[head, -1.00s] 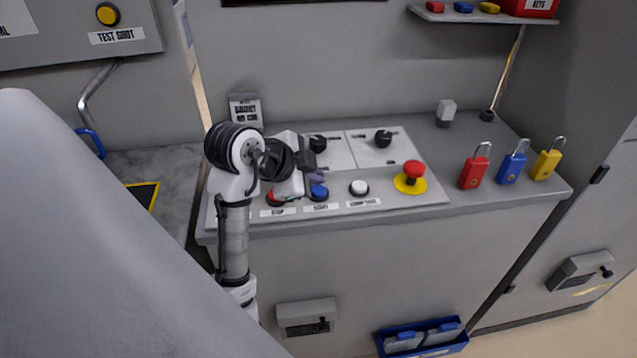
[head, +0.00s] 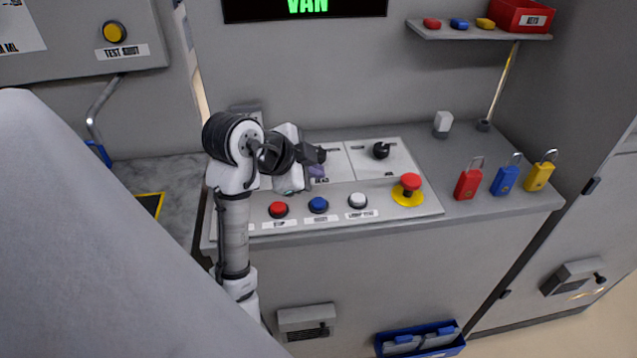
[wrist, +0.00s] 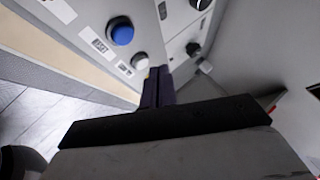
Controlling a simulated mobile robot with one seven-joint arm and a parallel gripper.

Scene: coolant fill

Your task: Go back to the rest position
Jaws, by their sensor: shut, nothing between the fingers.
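My gripper (head: 317,171) is shut and empty. In the head view it hangs over the left part of the control panel (head: 420,158), above the row of buttons and apart from them. In the wrist view its dark fingers (wrist: 156,86) are together. A red button (head: 278,210), a blue button (head: 318,205) and a white button (head: 357,201) line the panel's front. The blue button (wrist: 120,31) and the white button (wrist: 139,61) also show in the wrist view. My arm hides the panel's left part.
A red mushroom button on a yellow base (head: 409,189) stands right of the white button. Red (head: 468,184), blue (head: 505,180) and yellow (head: 540,176) padlocks stand at the counter's right. A shelf (head: 480,33) holds keys and a red box (head: 522,17). A blue bin (head: 420,340) is below.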

